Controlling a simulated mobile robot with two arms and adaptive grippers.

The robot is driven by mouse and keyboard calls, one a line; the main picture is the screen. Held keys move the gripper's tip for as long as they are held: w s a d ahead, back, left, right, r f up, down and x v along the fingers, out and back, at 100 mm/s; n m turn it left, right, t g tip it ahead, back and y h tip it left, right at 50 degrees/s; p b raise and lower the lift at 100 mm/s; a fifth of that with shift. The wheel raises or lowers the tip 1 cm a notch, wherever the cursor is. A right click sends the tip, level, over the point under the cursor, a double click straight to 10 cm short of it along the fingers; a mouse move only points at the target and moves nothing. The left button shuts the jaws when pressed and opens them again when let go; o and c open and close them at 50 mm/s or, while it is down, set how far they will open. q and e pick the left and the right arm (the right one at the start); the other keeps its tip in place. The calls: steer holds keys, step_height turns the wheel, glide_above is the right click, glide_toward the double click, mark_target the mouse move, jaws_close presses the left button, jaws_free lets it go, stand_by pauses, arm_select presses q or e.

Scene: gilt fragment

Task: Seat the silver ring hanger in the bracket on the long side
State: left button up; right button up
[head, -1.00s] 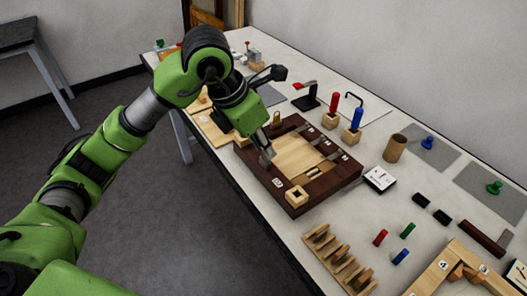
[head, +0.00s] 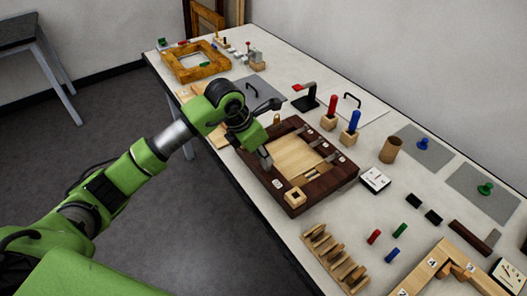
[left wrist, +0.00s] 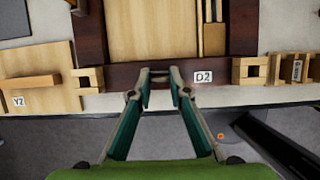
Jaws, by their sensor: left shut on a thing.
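A dark brown frame (head: 322,193) with a light wood panel lies on the table. My left gripper (head: 265,160) is at its near long side, beside a small white label (head: 277,183). In the left wrist view my left gripper (left wrist: 160,76) is shut over the dark rail (left wrist: 122,75), left of the label D2 (left wrist: 203,77). A small greyish piece shows between its fingertips and seems to be the silver ring hanger; the fingers hide most of it. I cannot make out the bracket or whether the hanger touches it. A brass-coloured piece (head: 277,120) stands at the frame's far left side. My right gripper is not in view.
A small hollow wooden block (head: 295,197) sits at the frame's near corner. A slotted wooden rack (head: 335,262) stands in front. A gilt frame (head: 173,66) lies at the back left. Red and blue handled tools (head: 354,122) stand behind the dark frame.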

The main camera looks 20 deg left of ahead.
arm_select(q)
steer(key=shift+f, duration=0.25)
steer(key=o, duration=0.9)
steer(key=shift+r, duration=0.15)
steer(key=shift+r, duration=0.25)
steer(key=b+v, duration=0.2)
steer(key=v, duration=0.9)
steer(key=shift+r, duration=0.4)
steer(key=shift+s, duration=0.1)
